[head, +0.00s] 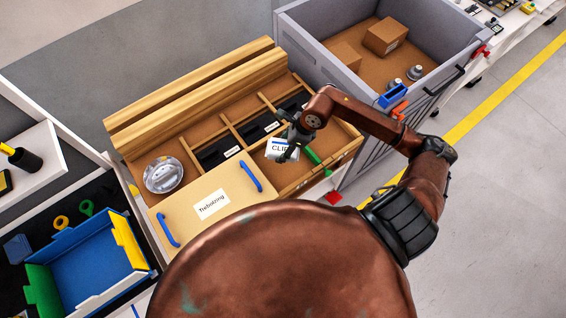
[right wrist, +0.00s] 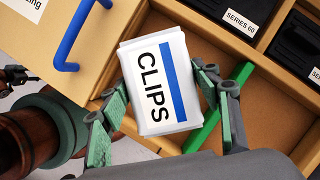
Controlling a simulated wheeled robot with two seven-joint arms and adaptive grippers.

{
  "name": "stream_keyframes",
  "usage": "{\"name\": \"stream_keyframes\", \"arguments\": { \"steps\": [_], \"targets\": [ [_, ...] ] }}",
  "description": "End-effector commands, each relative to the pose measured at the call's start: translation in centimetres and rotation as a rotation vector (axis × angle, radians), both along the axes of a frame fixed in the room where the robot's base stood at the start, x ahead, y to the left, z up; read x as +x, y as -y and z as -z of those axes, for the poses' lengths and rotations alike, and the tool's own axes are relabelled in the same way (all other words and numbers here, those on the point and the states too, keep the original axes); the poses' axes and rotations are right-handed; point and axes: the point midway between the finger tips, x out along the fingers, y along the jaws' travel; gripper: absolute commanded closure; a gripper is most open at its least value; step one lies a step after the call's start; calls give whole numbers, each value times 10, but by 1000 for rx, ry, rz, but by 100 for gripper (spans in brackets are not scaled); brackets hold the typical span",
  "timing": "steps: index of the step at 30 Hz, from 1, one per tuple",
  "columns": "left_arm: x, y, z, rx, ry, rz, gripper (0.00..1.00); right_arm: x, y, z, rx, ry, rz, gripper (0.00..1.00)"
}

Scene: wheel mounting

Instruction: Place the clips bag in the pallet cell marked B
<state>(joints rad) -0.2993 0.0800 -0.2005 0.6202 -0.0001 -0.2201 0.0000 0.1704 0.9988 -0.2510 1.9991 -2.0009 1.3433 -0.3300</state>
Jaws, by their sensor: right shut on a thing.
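The clips bag (head: 282,150) is a white packet with a blue stripe and the word CLIPS. It shows large in the right wrist view (right wrist: 155,85). My right gripper (head: 291,141) is shut on it, one finger on each side. The bag appears held over the front cells of the wooden pallet (head: 190,62), right of the lidded part. A green strip (head: 313,157) lies in the cell area beside and below the bag, also seen in the right wrist view (right wrist: 217,112). I cannot read a B mark on any cell. My left gripper is not in view.
A wooden lid (head: 185,222) with blue handles covers the pallet's front left. Black labelled boxes (head: 262,130) fill back cells; a round metal part (head: 163,175) sits at left. A grey bin (head: 300,30) with cartons stands behind right. A blue tray (head: 90,262) is at left.

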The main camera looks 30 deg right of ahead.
Motion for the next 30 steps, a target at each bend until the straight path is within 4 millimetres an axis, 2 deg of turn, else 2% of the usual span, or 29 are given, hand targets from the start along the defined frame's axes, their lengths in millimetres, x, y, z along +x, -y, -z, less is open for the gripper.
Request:
{"name": "stream_keyframes", "arguments": {
  "steps": [5, 9, 21, 30],
  "targets": [
    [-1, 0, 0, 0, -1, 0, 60, -1, 0, 23, 3, -5, 15, 69],
    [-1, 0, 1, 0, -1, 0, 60, -1, 0, 49, 2, -6, 12, 69],
    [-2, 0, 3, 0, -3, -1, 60, -1, 0, 97, 1, -5, 11, 69],
    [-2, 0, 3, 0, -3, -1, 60, 0, 1, 100, -1, -2, 8, 69]
  ]
}}
